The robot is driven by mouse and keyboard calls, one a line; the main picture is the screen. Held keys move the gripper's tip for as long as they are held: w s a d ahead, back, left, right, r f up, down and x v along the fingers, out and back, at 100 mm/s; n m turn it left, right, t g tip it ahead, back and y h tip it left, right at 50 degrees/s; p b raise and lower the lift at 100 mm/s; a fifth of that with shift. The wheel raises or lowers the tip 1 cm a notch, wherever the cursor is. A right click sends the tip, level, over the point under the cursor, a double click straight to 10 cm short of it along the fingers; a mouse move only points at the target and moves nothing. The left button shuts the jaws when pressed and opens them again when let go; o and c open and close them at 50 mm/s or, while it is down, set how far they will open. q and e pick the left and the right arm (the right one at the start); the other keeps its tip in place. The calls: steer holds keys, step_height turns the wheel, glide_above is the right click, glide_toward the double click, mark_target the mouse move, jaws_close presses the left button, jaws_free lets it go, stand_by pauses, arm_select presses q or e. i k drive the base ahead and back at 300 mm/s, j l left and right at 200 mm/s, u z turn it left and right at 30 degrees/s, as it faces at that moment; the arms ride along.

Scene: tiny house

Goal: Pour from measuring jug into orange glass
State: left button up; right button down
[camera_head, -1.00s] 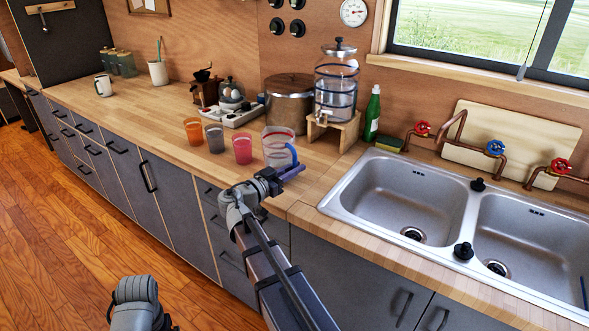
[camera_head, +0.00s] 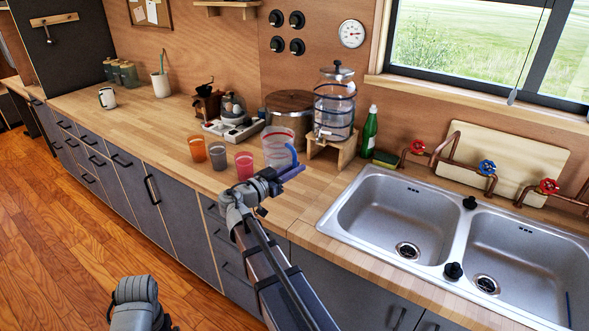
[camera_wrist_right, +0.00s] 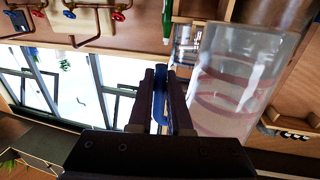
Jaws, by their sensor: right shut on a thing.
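The measuring jug (camera_head: 276,147) is clear with red markings and a blue handle, and looks roughly upright over the counter. My right gripper (camera_head: 294,172) is shut on its blue handle; the right wrist view shows the fingers (camera_wrist_right: 162,100) on either side of the handle, with the jug's clear body (camera_wrist_right: 238,85) beside them. I cannot tell whether the jug touches the counter. The orange glass (camera_head: 197,148) stands on the counter to the left, apart from the jug. Of my left arm, only a grey part shows at the bottom; its gripper is out of view.
A grey glass (camera_head: 218,156) and a pink glass (camera_head: 244,165) stand between the orange glass and the jug. A large pot (camera_head: 289,118), a water dispenser (camera_head: 333,105) and a green bottle (camera_head: 370,132) stand behind. The double sink (camera_head: 405,215) is to the right.

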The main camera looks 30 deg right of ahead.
mark_target(198, 149)
steer(key=i+j, duration=0.2)
steer(key=j, duration=0.15)
steer(key=i+j, duration=0.2)
steer(key=j, duration=0.15)
steer(key=i+j, duration=0.2)
steer(key=j, duration=0.15)
steer(key=i+j, duration=0.2)
steer(key=j, duration=0.15)
